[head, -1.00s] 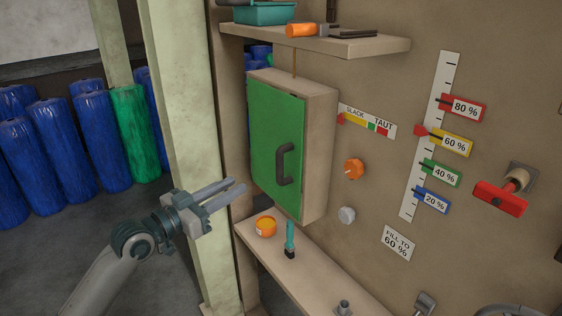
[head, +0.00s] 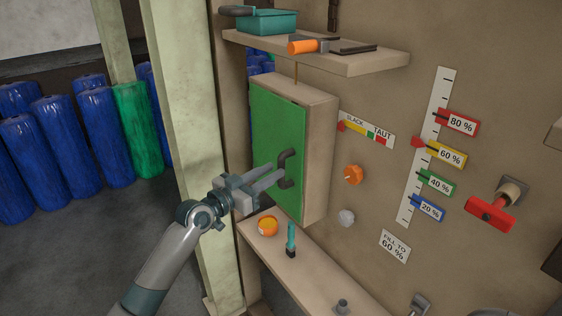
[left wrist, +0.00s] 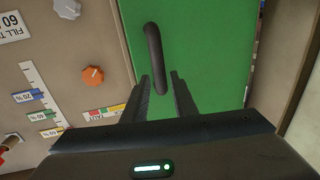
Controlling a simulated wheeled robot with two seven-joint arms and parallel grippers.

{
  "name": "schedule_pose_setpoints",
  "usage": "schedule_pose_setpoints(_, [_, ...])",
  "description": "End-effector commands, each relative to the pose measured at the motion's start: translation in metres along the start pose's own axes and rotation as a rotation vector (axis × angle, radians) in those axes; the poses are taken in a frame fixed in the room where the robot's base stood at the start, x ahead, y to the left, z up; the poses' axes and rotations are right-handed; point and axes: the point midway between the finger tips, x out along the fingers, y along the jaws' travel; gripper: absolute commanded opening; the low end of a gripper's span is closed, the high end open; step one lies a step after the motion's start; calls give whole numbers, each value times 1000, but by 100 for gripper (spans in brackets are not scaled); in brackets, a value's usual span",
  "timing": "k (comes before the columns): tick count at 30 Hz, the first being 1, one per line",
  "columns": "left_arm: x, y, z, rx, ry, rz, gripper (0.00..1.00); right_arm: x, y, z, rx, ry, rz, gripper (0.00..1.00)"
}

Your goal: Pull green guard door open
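The green guard door (head: 272,128) is closed on the front of a tan box (head: 318,150) fixed to the wall. Its black C-shaped handle (head: 291,168) stands on the right part of the door. My left gripper (head: 279,176) is open, its fingertips at the handle in the head view. In the left wrist view, the handle (left wrist: 154,55) runs up from between the two open fingers (left wrist: 163,88) against the green door (left wrist: 203,40). I cannot tell whether the fingers touch it. My right gripper is not in view.
A lower shelf (head: 318,285) holds an orange tub (head: 267,226) and a teal-handled brush (head: 291,238). An upper shelf (head: 355,62) holds a teal tray (head: 268,22) and an orange-handled tool (head: 305,46). A pale post (head: 185,130) stands left of the box. An orange knob (head: 353,175) is to the right.

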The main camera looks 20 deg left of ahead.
Motion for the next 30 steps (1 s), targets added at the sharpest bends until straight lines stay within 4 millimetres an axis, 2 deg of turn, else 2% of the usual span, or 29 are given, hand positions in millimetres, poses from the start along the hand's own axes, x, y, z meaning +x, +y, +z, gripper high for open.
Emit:
schedule_pose_setpoints(3, [20,1,-3,-2,0,1,25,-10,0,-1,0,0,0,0])
schedule_pose_setpoints(9, [40,0,-1,-1,-1,0,25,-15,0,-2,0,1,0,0])
schedule_pose_setpoints(22, [47,0,0,0,0,0,25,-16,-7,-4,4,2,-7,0])
schedule_pose_setpoints(23, [47,0,0,0,0,0,21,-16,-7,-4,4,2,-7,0])
schedule_pose_setpoints(25, [47,0,0,0,0,0,4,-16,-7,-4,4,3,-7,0])
schedule_pose_setpoints(26, [46,0,0,0,0,0,0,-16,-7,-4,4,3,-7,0])
schedule_pose_setpoints(30, [46,0,0,0,0,0,0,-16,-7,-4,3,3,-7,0])
